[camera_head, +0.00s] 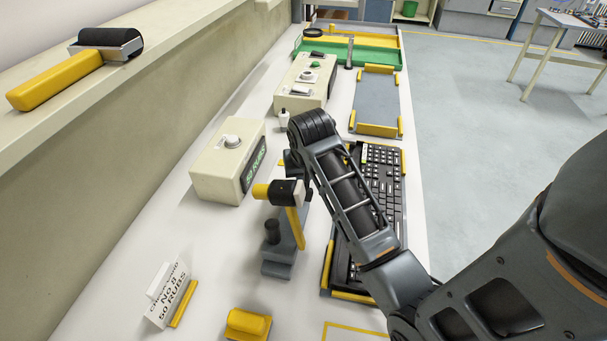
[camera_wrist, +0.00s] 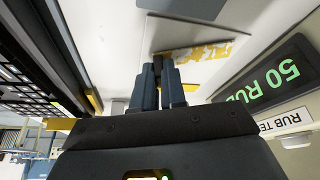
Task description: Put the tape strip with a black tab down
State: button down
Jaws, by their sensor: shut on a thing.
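My gripper (camera_wrist: 162,88) shows in the wrist view with its two dark fingers close together. A dark tab (camera_wrist: 161,62) sits between the fingertips, and the fingers are shut on it. A pale strip with patchy yellow marks (camera_wrist: 203,52) extends to the right from the tab, above a white surface. I cannot tell whether the strip touches that surface. In the head view my arm hides most of the gripper, and the tape strip cannot be made out there.
A cream box with a green "50 RUBS" display (camera_head: 214,165) stands left of my arm. A rub stand with a yellow handle (camera_head: 262,190) is in front of it. A black keyboard (camera_head: 384,180) lies in a yellow-edged holder at right. A sign card (camera_head: 170,295) stands at front left.

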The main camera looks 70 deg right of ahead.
jog(key=shift+f, duration=0.15)
jog(key=c, duration=1.2)
grip_release()
jog(key=v, duration=1.2)
jog(key=shift+b, duration=0.35)
